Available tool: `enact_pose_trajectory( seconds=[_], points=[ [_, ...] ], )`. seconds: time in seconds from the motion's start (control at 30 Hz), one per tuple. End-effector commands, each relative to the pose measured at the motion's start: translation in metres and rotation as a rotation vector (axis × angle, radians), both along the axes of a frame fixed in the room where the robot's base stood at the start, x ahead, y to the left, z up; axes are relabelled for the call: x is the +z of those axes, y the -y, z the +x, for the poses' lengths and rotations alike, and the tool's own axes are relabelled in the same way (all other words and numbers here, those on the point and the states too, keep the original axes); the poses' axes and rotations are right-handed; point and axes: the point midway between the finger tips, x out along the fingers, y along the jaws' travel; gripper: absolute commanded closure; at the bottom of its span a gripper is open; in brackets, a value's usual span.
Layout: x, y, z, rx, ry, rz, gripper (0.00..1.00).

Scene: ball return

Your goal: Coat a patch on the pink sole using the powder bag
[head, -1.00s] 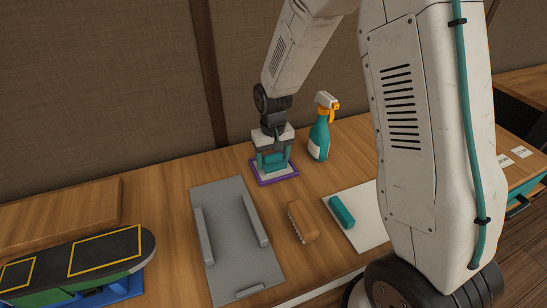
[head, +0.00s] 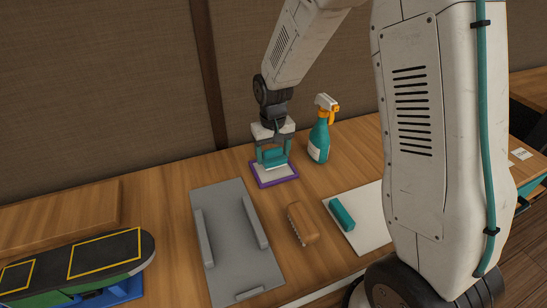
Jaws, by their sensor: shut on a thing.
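My gripper (head: 273,158) points down at the back of the table, shut on a small teal thing with a pale underside, which I take to be the powder bag (head: 273,157). It is over a pale, purple-rimmed tray (head: 264,185); whether it touches the tray is hard to tell. At the left front, a shoe-like object lies with its dark grey sole (head: 108,252) up, on a blue stand (head: 125,288). Two yellow outlines mark patches on the sole. Its side is green; I see no pink sole. The left end is cut off by the picture edge.
A teal spray bottle (head: 319,142) stands right of the tray. A grey fixture with raised rails (head: 218,270), a brown brush (head: 302,224) and a white board (head: 373,233) bearing a teal block (head: 341,214) lie in front. A raised wooden board (head: 70,218) is behind the sole.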

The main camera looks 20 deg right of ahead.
Motion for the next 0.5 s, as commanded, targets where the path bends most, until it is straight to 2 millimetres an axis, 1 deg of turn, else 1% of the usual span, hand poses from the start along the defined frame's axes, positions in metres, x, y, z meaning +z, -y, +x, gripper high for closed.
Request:
enact_pose_trajectory(
  seconds=[0.3, 0.5],
  points=[
    [0.026, 0.000, 0.001, 0.000, 0.003, 0.000, 0.51],
    [0.038, 0.000, 0.001, 0.000, 0.002, 0.000, 0.51]
  ],
)
